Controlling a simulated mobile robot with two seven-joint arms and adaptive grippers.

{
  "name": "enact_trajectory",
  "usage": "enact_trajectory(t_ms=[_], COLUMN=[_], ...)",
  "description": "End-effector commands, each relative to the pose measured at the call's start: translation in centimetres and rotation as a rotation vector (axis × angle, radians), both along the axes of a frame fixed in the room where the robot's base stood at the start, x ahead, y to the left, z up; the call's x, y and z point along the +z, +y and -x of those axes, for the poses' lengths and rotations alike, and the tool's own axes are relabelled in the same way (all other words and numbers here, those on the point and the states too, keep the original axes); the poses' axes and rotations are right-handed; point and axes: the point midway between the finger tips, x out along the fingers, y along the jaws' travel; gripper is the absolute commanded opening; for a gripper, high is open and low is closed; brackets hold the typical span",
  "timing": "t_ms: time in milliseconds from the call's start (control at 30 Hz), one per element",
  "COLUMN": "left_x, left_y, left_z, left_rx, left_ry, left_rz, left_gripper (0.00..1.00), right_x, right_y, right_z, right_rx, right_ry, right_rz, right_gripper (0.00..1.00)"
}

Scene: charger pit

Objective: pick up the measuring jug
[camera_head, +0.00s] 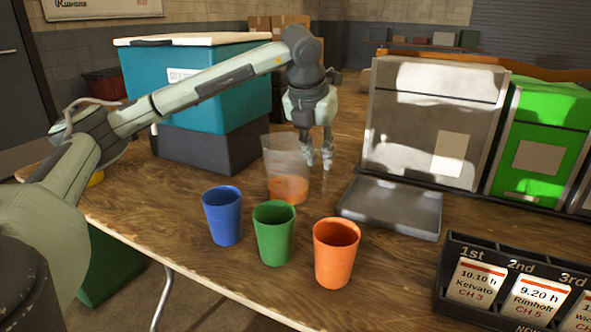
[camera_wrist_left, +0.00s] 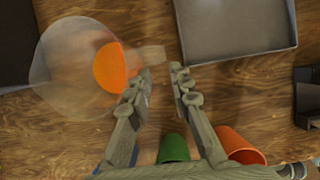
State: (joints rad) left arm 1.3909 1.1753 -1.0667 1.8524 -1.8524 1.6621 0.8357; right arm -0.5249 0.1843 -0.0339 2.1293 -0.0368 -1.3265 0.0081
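The measuring jug (camera_head: 283,155) is clear, with orange liquid at its bottom, and stands upright on the wooden table behind the cups. In the left wrist view the jug (camera_wrist_left: 65,65) is at the upper left, its pale handle (camera_wrist_left: 152,56) pointing toward the gap between my fingers. My left gripper (camera_head: 318,162) points down just right of the jug, by its handle side. In the left wrist view its fingers (camera_wrist_left: 160,74) are apart with nothing held between them. I cannot tell whether a finger touches the handle. My right gripper is in neither view.
A blue cup (camera_head: 222,216), a green cup (camera_head: 274,233) and an orange cup (camera_head: 336,253) stand in front of the jug. A grey tray (camera_head: 390,207) lies to the right, below a dispenser (camera_head: 435,125). A teal cooler (camera_head: 205,85) is behind left; a black card rack (camera_head: 510,285) is front right.

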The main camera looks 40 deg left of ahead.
Motion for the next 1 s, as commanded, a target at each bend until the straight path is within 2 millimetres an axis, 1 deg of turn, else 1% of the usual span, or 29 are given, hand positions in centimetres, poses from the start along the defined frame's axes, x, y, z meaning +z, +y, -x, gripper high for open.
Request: enact_trajectory(t_ms=[33, 100, 233, 333, 467, 633, 733, 933, 967, 1000], left_x=[-0.9, -1.8, -2.9, -3.4, -5.1, -7.3, -7.9, -7.9, -7.9, -7.9], left_y=[0.1, 0.1, 0.2, 0.2, 0.1, 0.2, 0.3, 0.3, 0.3, 0.3], left_z=[-0.3, -0.7, -1.2, -1.4, -2.1, -3.0, -3.2, -3.2, -3.2, -3.2], left_rx=[0.0, 0.0, -0.002, -0.002, -0.004, -0.003, -0.004, -0.004, -0.004, -0.004], left_ry=[0.003, 0.003, 0.0, -0.001, 0.003, 0.001, 0.0, -0.001, -0.001, -0.001], left_rz=[0.001, 0.002, 0.001, 0.003, 0.002, 0.003, 0.004, 0.004, 0.004, 0.004], left_gripper=[0.2, 0.2, 0.2, 0.2, 0.2, 0.2, 0.2, 0.2, 0.19, 0.14], right_x=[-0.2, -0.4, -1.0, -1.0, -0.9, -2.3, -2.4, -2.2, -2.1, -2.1], right_y=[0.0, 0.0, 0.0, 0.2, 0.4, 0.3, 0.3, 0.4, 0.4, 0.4], right_z=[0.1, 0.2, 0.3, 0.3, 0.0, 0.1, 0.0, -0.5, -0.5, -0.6], right_rx=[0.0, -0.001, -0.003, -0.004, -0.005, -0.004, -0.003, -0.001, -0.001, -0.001], right_ry=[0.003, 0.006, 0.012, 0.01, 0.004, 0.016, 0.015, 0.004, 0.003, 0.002], right_rz=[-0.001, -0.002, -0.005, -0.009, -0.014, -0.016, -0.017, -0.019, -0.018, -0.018], right_gripper=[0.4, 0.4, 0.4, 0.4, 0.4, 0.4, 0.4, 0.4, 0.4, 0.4])
